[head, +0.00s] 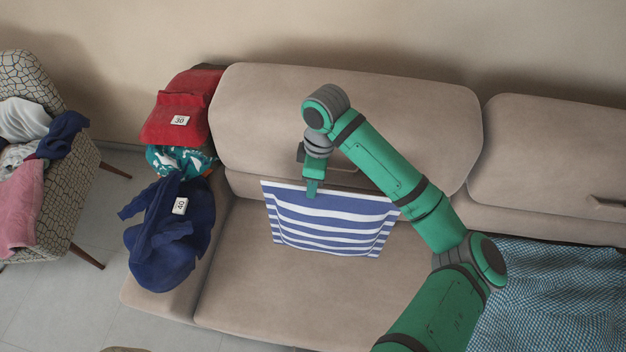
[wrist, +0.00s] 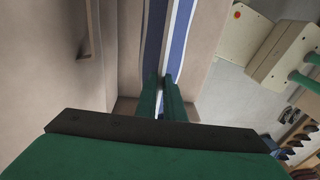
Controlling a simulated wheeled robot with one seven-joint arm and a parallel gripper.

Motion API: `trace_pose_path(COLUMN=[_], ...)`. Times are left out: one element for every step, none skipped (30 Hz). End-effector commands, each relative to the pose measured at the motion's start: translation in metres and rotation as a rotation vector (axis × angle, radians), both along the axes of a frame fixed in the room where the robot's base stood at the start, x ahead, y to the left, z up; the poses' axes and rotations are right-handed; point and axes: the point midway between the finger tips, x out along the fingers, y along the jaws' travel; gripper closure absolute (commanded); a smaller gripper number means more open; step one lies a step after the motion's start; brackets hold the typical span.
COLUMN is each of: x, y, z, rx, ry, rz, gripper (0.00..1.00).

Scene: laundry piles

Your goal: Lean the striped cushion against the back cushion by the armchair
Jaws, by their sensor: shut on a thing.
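The blue-and-white striped cushion (head: 325,222) is upright over the left sofa seat, in front of the left back cushion (head: 255,115), the one nearer the armchair (head: 62,190). My gripper (head: 313,188) is shut on its top edge, left of the middle. In the wrist view my gripper's fingers (wrist: 160,90) pinch the thin edge of the striped cushion (wrist: 178,40). I cannot tell whether its lower edge rests on the seat or its back touches the back cushion. My arm hides part of the back cushion.
Red cloth (head: 178,105) tagged 30, teal patterned cloth (head: 180,160) and navy cloth (head: 165,240) tagged 40 lie along the left armrest. Clothes lie on the armchair. A checked blue blanket (head: 555,300) covers the right seat. The left seat's front (head: 270,300) is bare.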

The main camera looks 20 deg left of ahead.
Motion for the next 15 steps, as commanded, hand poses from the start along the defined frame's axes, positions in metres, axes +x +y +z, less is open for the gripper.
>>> trace_pose_path(x=[0.002,0.003,0.005,0.007,0.008,0.010,0.011,0.012,0.014,0.016,0.017,0.019,0.020,0.021,0.023], y=[0.000,0.001,0.001,0.001,0.001,0.001,0.002,0.002,0.003,0.003,0.003,0.004,0.004,0.005,0.006], z=[-0.004,-0.006,-0.010,-0.013,-0.015,-0.019,-0.022,-0.025,-0.028,-0.031,-0.033,-0.037,-0.040,-0.043,-0.046], rx=[-0.001,-0.001,-0.002,-0.002,-0.003,-0.004,-0.005,-0.005,-0.005,-0.006,-0.006,-0.007,-0.007,-0.008,-0.009], ry=[0.004,0.005,0.008,0.011,0.013,0.016,0.019,0.022,0.025,0.027,0.030,0.033,0.034,0.036,0.039], rz=[-0.002,-0.003,-0.002,-0.002,-0.003,-0.002,-0.002,-0.003,-0.003,-0.002,-0.001,-0.001,-0.001,-0.001,0.001], gripper=[1.00,1.00,1.00,1.00,1.00,1.00,1.00,1.00,1.00,1.00,1.00,1.00,1.00,1.00,1.00])
